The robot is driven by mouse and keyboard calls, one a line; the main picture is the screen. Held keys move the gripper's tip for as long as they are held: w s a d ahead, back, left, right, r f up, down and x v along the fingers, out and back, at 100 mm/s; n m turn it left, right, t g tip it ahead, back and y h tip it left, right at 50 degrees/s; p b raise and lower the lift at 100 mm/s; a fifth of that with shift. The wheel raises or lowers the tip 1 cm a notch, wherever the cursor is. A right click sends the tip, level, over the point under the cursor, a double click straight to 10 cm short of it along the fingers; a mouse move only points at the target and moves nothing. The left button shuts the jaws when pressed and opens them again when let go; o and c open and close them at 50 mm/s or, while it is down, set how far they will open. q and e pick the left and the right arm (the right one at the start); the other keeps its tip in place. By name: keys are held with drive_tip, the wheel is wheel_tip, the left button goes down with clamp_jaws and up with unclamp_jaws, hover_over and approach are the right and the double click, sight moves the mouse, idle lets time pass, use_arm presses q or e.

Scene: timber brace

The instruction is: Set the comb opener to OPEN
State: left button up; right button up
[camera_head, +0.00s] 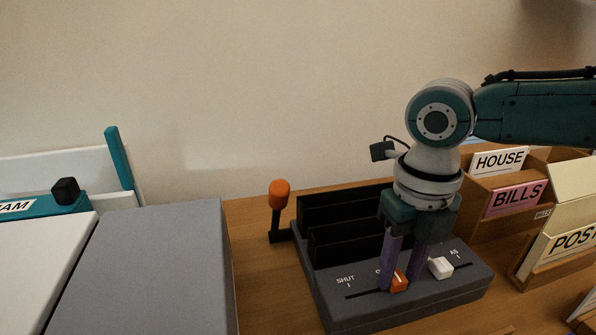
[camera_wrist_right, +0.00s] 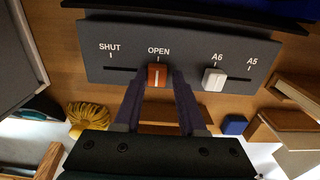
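The comb opener (camera_head: 330,279) is a dark grey unit with black upright plates and a slotted front panel (camera_wrist_right: 122,82). Its slot is marked SHUT and OPEN on one side. The orange slider knob (camera_wrist_right: 157,75) stands in line with the OPEN mark; it also shows low in the head view (camera_head: 400,282). My right gripper (camera_head: 402,278) points down at the panel, its purple fingers either side of the orange knob. A narrow gap seems to show beside the knob, so the fingers look open around it. My left gripper is out of view.
A white knob (camera_head: 440,267) sits in the same panel near A6. An orange-topped lever (camera_head: 279,195) stands at the opener's left. Wooden sorters with HOUSE (camera_head: 500,161) and BILLS (camera_head: 515,198) cards stand right. A grey block (camera_head: 150,270) is at left.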

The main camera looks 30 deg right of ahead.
sight(399, 275)
drive_tip(key=o, duration=0.3)
wheel_tip(399, 275, up, 10)
drive_tip(key=p, duration=0.2)
idle(0.3)
idle(0.3)
